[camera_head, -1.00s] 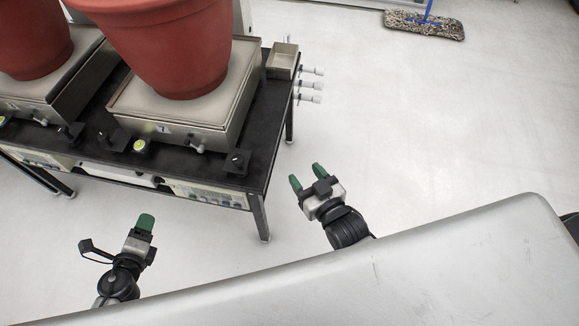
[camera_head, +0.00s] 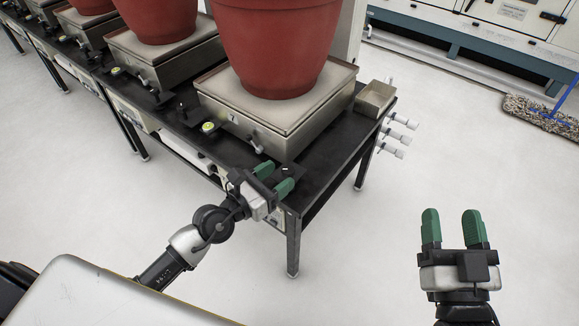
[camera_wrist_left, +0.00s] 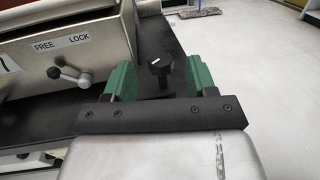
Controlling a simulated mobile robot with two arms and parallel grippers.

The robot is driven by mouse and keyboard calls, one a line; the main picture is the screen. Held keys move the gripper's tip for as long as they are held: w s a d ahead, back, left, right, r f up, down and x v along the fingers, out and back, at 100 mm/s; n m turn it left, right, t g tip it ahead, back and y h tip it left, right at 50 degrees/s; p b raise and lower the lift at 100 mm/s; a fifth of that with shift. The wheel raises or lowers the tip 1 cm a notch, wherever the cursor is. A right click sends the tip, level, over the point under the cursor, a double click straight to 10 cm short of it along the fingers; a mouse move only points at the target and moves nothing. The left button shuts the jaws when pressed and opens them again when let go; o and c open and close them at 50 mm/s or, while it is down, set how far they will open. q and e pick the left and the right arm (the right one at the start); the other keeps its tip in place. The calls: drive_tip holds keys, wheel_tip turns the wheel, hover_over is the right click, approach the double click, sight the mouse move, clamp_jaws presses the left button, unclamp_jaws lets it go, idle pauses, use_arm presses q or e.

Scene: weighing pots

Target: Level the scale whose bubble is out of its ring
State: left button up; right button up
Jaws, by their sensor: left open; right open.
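The nearest scale (camera_head: 262,128) stands on a black table with a red pot (camera_head: 275,50) on its pan. Its round yellow-green level (camera_head: 208,127) shows at the front left, but the bubble is too small to read. My left gripper (camera_head: 274,178) is open at the table's front right corner. In the left wrist view, a black levelling knob (camera_wrist_left: 161,65) stands between its open green fingers, with no visible grip on it. The FREE/LOCK lever (camera_wrist_left: 72,76) is left of the fingers. My right gripper (camera_head: 453,228) is open and empty over the floor at right.
More scales with red pots stand along the row to the left, including the neighbouring scale (camera_head: 160,62). A mop (camera_head: 540,115) lies on open floor.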

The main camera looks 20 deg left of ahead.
sight(283, 173)
use_arm(q)
drive_tip(key=shift+x, duration=1.9)
use_arm(e)
drive_tip(key=shift+r, duration=0.2)
use_arm(q)
drive_tip(key=c, duration=0.9)
use_arm(e)
drive_tip(key=shift+t, duration=0.3)
